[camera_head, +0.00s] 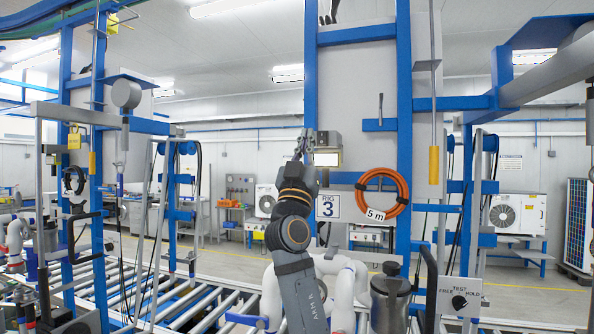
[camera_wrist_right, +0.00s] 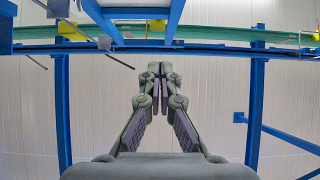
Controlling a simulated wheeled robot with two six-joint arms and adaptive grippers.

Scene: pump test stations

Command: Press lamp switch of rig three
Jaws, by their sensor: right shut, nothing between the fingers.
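The white "RIG 3" sign (camera_head: 327,206) hangs on the blue frame in the middle of the head view. Just above it is a grey lamp-like box (camera_head: 328,139) with a pale, bright panel (camera_head: 327,158) below. My right gripper (camera_head: 304,138) is raised, pointing up, immediately left of this box; I cannot tell whether it touches it. In the right wrist view its fingers (camera_wrist_right: 159,78) are together with nothing between them. No separate switch can be made out; the gripper may cover part of the box's left side. My left gripper is not in view.
A coiled orange hose (camera_head: 383,192) marked "5 m" hangs right of the sign. A "FREE TEST HOLD" knob plate (camera_head: 459,298) is at lower right. Blue uprights (camera_head: 404,120) flank the area. A roller conveyor (camera_head: 185,303) lies at lower left. Blue beams (camera_wrist_right: 62,110) cross the wrist view.

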